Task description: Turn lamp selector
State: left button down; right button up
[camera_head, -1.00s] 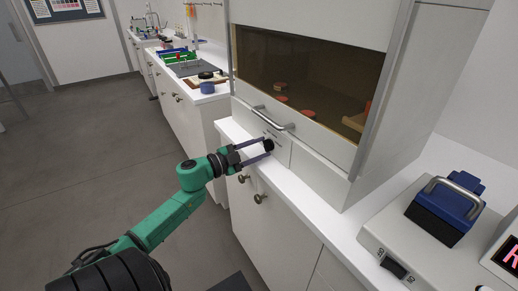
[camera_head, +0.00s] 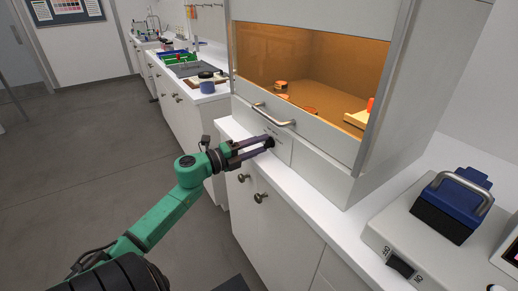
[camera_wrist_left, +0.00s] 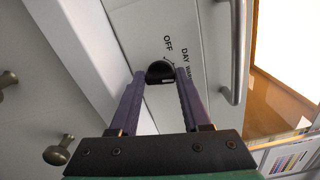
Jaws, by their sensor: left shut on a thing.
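The lamp selector is a small black knob (camera_wrist_left: 160,70) on the white front panel below the cabinet window. In the wrist view the printed words OFF and DAY, and a third partly hidden word, stand beside it. My left gripper (camera_head: 266,144) reaches it from the left. Its two purple fingers lie on either side of the knob in the wrist view and are shut on it. The cabinet interior (camera_head: 320,75) behind the window is lit warm orange. Exactly which mark the knob points to cannot be told. My right gripper is out of view.
A metal handle bar (camera_head: 273,117) sits just above the knob and runs close to the fingers in the wrist view. Drawer knobs (camera_head: 260,198) are below the counter. A blue device with a handle (camera_head: 455,205) stands at right. Open floor lies left.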

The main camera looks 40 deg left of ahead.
pick_arm(q)
jog(key=shift+f+m, duration=0.1)
jog(key=shift+m, duration=0.7)
jog(key=shift+b, duration=0.3)
jog(key=shift+c, duration=1.8)
grip_release()
